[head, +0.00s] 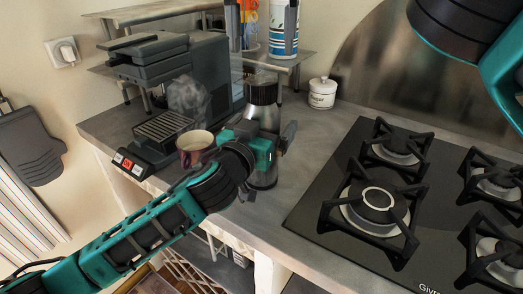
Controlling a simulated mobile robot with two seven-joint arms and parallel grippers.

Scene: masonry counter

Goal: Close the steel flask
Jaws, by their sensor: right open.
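The steel flask (263,117) stands upright on the counter left of the hob, with a dark band or top at its upper end. My left gripper (262,138) reaches in from the lower left and its fingers lie on both sides of the flask's body, seemingly shut on it; the gripper hides part of the body. I cannot tell whether the dark top is a separate lid.
A coffee machine (165,62) and a reddish mug (195,148) stand to the left. A metal shelf (300,58) holds a blue-and-white canister (284,30). A white lidded jar (322,93) stands behind right. The gas hob (330,200) fills the right; some bare counter lies between.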

